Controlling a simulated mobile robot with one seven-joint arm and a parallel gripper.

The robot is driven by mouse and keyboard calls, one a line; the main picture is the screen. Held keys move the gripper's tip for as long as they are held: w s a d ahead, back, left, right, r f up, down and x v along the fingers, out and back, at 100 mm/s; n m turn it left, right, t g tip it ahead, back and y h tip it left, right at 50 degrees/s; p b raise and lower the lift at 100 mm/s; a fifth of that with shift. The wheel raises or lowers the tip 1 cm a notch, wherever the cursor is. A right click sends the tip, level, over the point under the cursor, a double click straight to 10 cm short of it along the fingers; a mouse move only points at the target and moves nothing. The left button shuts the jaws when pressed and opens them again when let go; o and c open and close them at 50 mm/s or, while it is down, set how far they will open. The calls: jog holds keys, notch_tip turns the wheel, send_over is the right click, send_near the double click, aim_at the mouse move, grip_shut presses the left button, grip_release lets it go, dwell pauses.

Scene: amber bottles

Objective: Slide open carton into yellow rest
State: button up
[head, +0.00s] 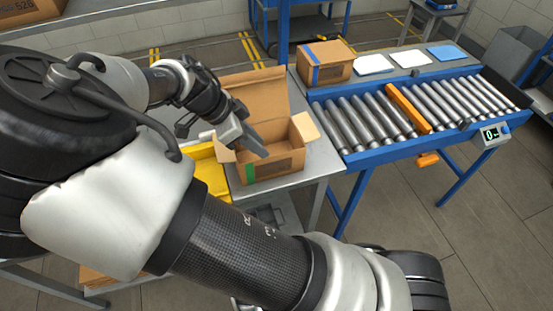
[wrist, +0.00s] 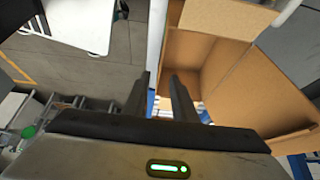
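The open carton (head: 272,168) is a brown cardboard box with raised flaps and a green mark on its front. It stands on the grey bench beside the yellow rest (head: 212,176), which shows to its left, partly hidden by my arm. My gripper (head: 253,147) is over the carton's left part, fingers pointing down toward its opening. In the wrist view, the two dark fingers (wrist: 160,92) are apart with a narrow gap. The carton's inside (wrist: 215,65) fills the right of that view. I cannot tell whether the fingers touch a wall.
A blue-framed roller conveyor (head: 400,115) adjoins the bench on the right. A closed carton (head: 325,62) and several flat white and blue pads lie behind the rollers. A blue post (head: 284,30) stands behind the open carton. My arm blocks the bench's left part.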

send_over(280, 176)
notch_tip(280, 176, down, 11)
jog(key=shift+r+b, duration=0.2)
jog(key=shift+b, duration=0.2)
grip_shut()
